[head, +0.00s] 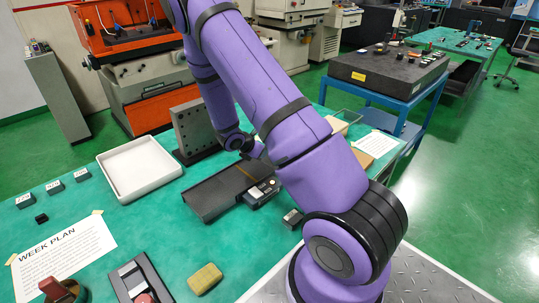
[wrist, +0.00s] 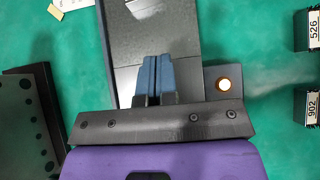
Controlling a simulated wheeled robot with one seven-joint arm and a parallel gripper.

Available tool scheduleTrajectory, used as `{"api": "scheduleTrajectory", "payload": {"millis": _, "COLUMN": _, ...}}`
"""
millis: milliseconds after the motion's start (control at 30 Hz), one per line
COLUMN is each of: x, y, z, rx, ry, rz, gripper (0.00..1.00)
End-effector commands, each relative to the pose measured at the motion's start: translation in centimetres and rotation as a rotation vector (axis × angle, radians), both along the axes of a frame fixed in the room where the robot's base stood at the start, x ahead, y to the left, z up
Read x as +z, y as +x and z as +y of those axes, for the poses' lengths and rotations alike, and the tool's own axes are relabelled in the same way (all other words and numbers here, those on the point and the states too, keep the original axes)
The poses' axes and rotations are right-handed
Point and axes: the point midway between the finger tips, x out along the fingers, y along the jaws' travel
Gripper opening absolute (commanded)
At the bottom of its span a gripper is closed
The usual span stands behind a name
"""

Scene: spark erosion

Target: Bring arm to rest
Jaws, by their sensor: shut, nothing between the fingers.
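My purple arm reaches across the green bench in the head view. My gripper (wrist: 153,75) is shut, with its two blue-grey fingers side by side and nothing between them. In the wrist view it is above a dark flat tray (wrist: 178,32). In the head view my wrist is behind the same tray (head: 208,198), and the fingertips are mostly hidden by my arm. Whether the fingers touch the tray I cannot tell.
A holed angle plate (head: 195,128) stands close to my wrist. A white tray (head: 122,192) lies left of it. A small dark device (head: 260,193) sits at the dark tray's right. A yellow block (head: 205,279) and WEEK PLAN sheet (head: 68,251) lie in front. Labelled blocks (wrist: 313,108) show in the wrist view.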

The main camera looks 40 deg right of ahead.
Motion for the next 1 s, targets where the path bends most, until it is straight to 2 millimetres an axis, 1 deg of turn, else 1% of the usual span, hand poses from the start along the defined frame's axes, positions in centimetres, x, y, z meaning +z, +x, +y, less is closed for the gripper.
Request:
{"api": "scheduleTrajectory", "payload": {"millis": 33, "x": 0.8, "y": 0.1, "z": 0.7, "rx": 0.003, "ry": 0.001, "rz": -0.003, "gripper": 0.00}}
{"api": "scheduleTrajectory", "payload": {"millis": 100, "x": 1.6, "y": 0.1, "z": 1.6, "rx": 0.003, "ry": 0.001, "rz": -0.003, "gripper": 0.00}}
{"api": "scheduleTrajectory", "payload": {"millis": 300, "x": 3.1, "y": 0.1, "z": 3.1, "rx": 0.001, "ry": 0.000, "rz": -0.001, "gripper": 0.00}}
{"api": "scheduleTrajectory", "payload": {"millis": 500, "x": 3.5, "y": 0.0, "z": 3.5, "rx": 0.000, "ry": 0.000, "rz": 0.001, "gripper": 0.00}}
{"api": "scheduleTrajectory", "payload": {"millis": 1000, "x": 3.4, "y": 0.0, "z": 3.4, "rx": 0.001, "ry": 0.000, "rz": 0.001, "gripper": 0.00}}
